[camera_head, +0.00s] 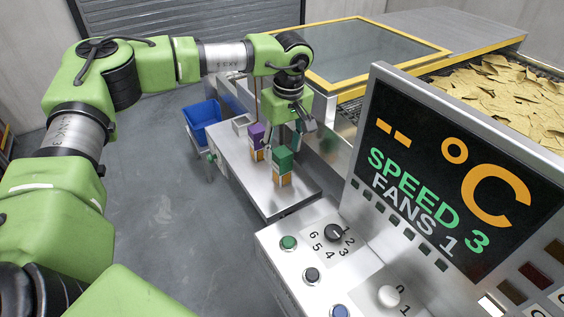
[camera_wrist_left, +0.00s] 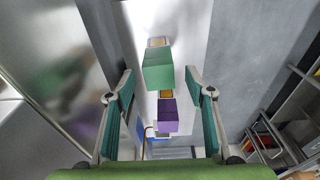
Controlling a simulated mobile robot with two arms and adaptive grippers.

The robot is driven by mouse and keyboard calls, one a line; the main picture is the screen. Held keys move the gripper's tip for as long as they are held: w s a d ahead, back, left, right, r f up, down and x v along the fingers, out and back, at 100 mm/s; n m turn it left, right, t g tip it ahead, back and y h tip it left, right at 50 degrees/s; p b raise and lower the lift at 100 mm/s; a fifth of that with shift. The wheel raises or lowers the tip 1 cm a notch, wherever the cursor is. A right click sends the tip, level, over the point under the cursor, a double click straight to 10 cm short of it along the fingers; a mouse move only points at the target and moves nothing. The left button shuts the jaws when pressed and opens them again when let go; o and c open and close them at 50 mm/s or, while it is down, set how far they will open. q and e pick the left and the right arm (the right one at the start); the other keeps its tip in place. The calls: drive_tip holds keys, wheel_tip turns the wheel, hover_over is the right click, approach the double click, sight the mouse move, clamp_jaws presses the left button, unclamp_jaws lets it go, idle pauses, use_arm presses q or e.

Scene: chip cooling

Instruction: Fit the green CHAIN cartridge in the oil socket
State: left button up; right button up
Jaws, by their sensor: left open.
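The green cartridge (camera_head: 283,160) stands upright on the steel cabinet top, with a yellow-orange lower part. It also shows in the left wrist view (camera_wrist_left: 157,72), between and beyond my finger pads. A purple cartridge (camera_head: 257,136) stands just behind it; it shows in the left wrist view too (camera_wrist_left: 167,116). My left gripper (camera_head: 292,128) is open and empty, above and slightly behind the green cartridge, apart from it. In the left wrist view its fingers (camera_wrist_left: 160,108) are wide apart. I cannot make out the oil socket. My right gripper is not in view.
A control panel (camera_head: 330,250) with knobs and buttons and a tilted display (camera_head: 450,180) stand at the right front. A blue bin (camera_head: 203,118) is behind left. A conveyor with chips (camera_head: 500,90) is at the back right. The grey floor at left is clear.

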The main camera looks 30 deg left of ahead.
use_arm(q)
drive_tip(key=shift+w+a+f, duration=0.1)
drive_tip(key=shift+f, duration=0.55)
drive_tip(key=shift+w+a+f, duration=0.1)
drive_tip(key=shift+f, duration=0.55)
drive_tip(key=shift+r, duration=0.1)
clamp_jaws()
